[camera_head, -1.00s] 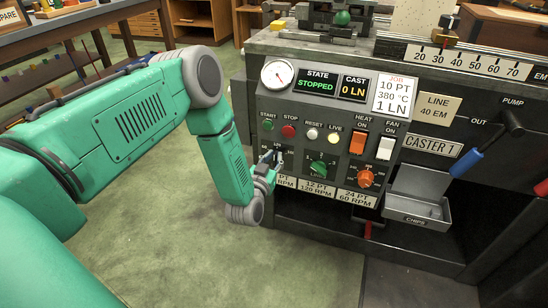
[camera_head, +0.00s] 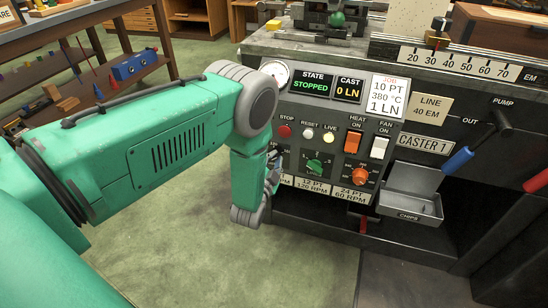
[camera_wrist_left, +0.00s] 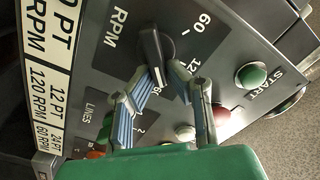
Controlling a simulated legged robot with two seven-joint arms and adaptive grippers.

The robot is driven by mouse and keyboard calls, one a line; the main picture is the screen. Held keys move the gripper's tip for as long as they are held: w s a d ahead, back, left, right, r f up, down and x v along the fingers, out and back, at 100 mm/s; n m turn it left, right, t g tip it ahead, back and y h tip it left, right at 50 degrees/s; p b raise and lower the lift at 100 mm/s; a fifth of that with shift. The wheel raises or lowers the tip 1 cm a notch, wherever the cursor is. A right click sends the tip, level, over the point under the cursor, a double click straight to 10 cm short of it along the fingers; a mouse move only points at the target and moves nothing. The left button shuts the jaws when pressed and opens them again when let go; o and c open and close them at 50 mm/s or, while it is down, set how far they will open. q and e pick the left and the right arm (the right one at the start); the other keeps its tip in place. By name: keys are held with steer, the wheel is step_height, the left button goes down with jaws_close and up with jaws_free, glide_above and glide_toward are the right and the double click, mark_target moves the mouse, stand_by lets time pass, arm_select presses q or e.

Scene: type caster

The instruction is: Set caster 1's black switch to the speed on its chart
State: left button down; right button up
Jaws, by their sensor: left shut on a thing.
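Caster 1's black switch (camera_wrist_left: 155,45) is a knob on a dial marked RPM in the left wrist view, with 60 and a partly hidden 12- mark beside it. My left gripper (camera_wrist_left: 172,80) is shut on the switch, its fingers spread around the knob's near end; their exact contact is unclear. In the head view my left gripper (camera_head: 273,168) is at the panel's left edge, and my arm hides the switch. The speed chart (camera_head: 312,187) below reads 12 PT 120 RPM and 24 PT 60 RPM; its first entry is mostly hidden. The job card (camera_head: 390,95) reads 10 PT.
A green START button (camera_wrist_left: 251,76) and a red button (camera_wrist_left: 221,115) are near the fingers. A green knob (camera_head: 315,167), an orange knob (camera_head: 360,175) and two rocker switches are to the right. A chips tray (camera_head: 411,205) juts out below.

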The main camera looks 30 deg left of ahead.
arm_select(q)
steer(key=shift+d+f+m, duration=0.25)
steer(key=shift+f+m, duration=0.05)
steer(key=shift+m, duration=0.8)
steer(key=c, duration=1.6)
jaws_free()
steer(key=shift+f, duration=0.1)
steer(key=shift+s, duration=0.2)
steer(key=v, duration=1.1)
steer(key=shift+s+d, duration=0.1)
steer(key=shift+s, duration=0.2)
